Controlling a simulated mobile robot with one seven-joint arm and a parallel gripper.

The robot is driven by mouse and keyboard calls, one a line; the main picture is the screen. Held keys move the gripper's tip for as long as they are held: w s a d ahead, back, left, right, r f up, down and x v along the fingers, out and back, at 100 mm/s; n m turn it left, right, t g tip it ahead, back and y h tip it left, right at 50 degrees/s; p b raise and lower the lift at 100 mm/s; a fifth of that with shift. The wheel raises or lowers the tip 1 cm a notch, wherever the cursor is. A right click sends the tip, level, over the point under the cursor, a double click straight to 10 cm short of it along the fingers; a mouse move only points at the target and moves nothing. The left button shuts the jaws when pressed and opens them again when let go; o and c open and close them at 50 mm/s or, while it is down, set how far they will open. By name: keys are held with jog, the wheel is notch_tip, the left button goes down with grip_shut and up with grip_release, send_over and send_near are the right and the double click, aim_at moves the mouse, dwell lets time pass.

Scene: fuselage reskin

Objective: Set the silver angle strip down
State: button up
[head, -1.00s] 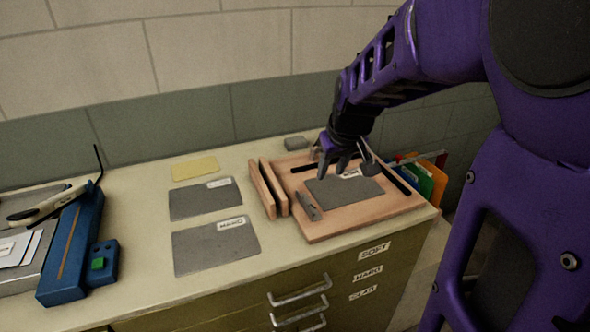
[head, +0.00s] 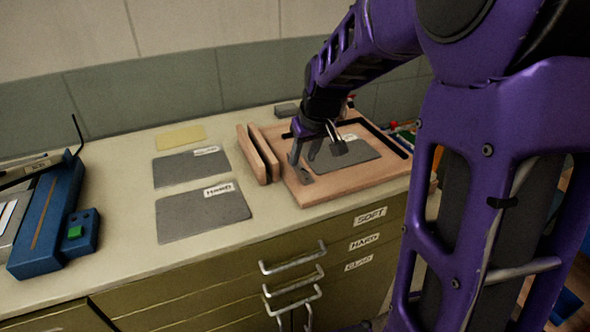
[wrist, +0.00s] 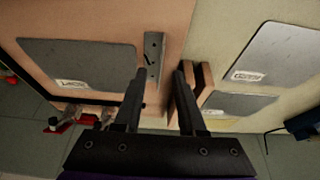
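The silver angle strip (wrist: 153,60) lies on the wooden board (wrist: 168,20) near its edge, beside a grey sheet, in the wrist view. In the head view the strip (head: 304,178) shows as a small grey piece near the board's left edge, partly hidden by my fingers. My gripper (wrist: 161,70) is open, its fingers apart and nothing clamped between them. The strip shows between the fingertips, nearer the left finger. In the head view my gripper (head: 302,160) points down over the strip. I cannot tell whether a finger touches it.
Two upright wooden blocks (head: 258,153) stand just left of the board. A grey sheet (head: 345,156) lies on the board, and labelled grey sheets (head: 203,211) lie on the counter. A blue device with a green button (head: 75,232) is at far left.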

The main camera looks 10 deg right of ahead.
aim_at(298, 168)
jog(key=b+x, duration=0.3)
jog(key=x, duration=0.2)
jog(key=shift+w+a+f, duration=0.1)
jog(key=shift+a, duration=0.05)
grip_shut()
